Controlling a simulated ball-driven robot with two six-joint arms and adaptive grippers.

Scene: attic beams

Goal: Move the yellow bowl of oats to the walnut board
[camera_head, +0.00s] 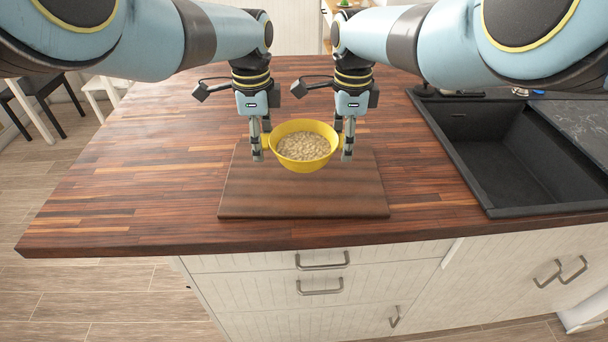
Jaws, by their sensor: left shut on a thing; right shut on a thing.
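The yellow bowl (304,168) holds pale oats (303,146) and is level. It shows over the back half of the walnut board (303,202), a dark flat rectangle near the counter's front edge. I cannot tell whether its base touches the board or hangs just above it. My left gripper (261,152) is shut on the bowl's left side, fingers pointing down. My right gripper (345,152) is shut on the bowl's right side in the same way. The fingers hide small parts of the bowl's sides.
The wooden counter (130,185) is clear left of the board. A black sink (510,160) is sunk into the counter at the right. Drawers (320,272) lie below the front edge. Chairs (45,95) stand on the floor at far left.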

